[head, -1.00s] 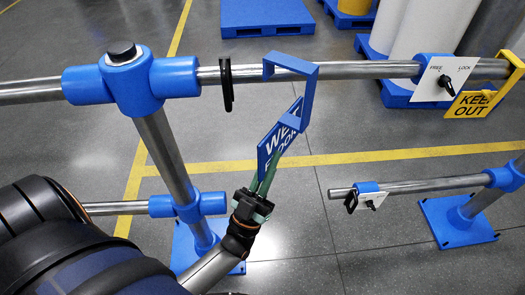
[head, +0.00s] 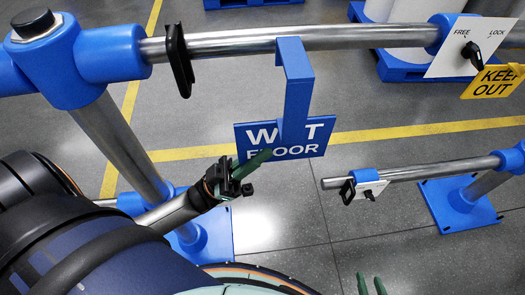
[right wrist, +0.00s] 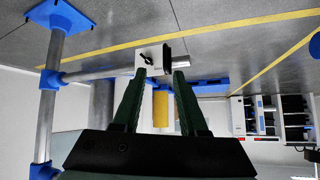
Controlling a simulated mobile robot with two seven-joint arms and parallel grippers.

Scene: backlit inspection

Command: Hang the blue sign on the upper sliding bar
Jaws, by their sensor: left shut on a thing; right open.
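The blue sign (head: 250,138), marked "WET FLOOR", shows face-on in the head view, roughly level. Its blue strap (head: 297,90) rises from the plate, and the strap's top overlaps the upper bar (head: 345,38); I cannot tell whether it hooks over or sits in front. My left gripper (head: 254,162) is shut on the sign at its lower left, a green finger across its face. My right gripper (head: 372,285) is open and empty at the head view's bottom edge; its fingers also show in the right wrist view (right wrist: 162,76).
A FREE/LOCK plate (head: 445,58) with a black knob (head: 472,52) is to the right, near a yellow KEEP OUT sign (head: 495,82). A lower bar (head: 430,172) extends at right.

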